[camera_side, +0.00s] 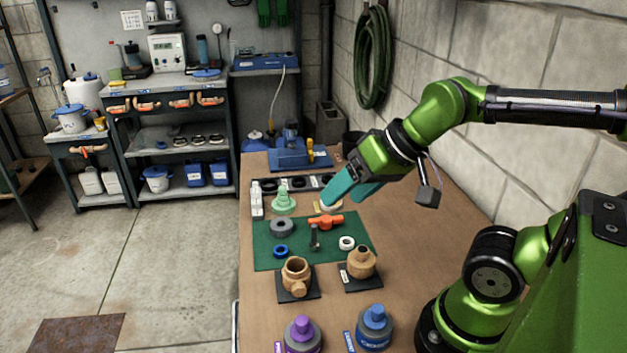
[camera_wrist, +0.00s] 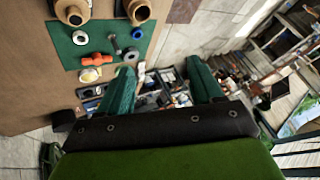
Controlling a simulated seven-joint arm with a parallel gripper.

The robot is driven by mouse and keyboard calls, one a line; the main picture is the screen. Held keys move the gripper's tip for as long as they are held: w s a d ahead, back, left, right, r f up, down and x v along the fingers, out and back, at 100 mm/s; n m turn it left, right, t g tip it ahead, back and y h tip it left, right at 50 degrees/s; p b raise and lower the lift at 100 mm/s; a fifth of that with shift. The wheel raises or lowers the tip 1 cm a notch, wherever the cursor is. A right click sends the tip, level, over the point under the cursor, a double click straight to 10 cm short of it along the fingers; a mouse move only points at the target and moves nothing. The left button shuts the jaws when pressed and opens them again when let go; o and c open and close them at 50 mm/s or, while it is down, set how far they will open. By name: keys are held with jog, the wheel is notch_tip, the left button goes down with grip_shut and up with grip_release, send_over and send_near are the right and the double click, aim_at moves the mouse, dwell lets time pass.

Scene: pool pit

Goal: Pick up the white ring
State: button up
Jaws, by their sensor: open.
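The white ring (camera_side: 346,243) lies flat on the right part of the green mat (camera_side: 262,257), between the orange-handled part and a brass fitting. It also shows in the wrist view (camera_wrist: 80,37), near the mat's left edge. My gripper (camera_side: 345,196) has two teal fingers, spread apart with nothing between them. It is in the air beyond the mat's far edge, up and away from the white ring. In the wrist view the fingers (camera_wrist: 160,66) point past the mat, and the ring is to the upper left of them.
On the mat are an orange-handled part (camera_side: 325,222), a dark tool (camera_side: 314,238), a grey ring (camera_side: 282,228) and a blue ring (camera_side: 281,251). Brass fittings (camera_side: 296,275) (camera_side: 361,262) stand just in front. A pale round item (camera_side: 330,205) sits near my fingers. The table's right side is clear.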

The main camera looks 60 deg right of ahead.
jog(key=w+d+f+n+g+h, duration=0.1)
jog(key=w+d+f+n+g, duration=0.25)
jog(key=d, duration=0.35)
jog(key=w+d+f+n+g+h, duration=0.1)
jog(key=w+d+f+n+g, duration=0.25)
jog(key=d, duration=0.35)
notch_tip(320, 180, down, 12)
jog(key=shift+w+d+r, duration=0.1)
jog(key=shift+w+r, duration=0.05)
jog(key=shift+d+f, duration=0.2)
jog(key=shift+f, duration=2.5)
jog(key=shift+c, duration=0.4)
jog(key=c, duration=1)
jog(key=shift+r, duration=0.1)
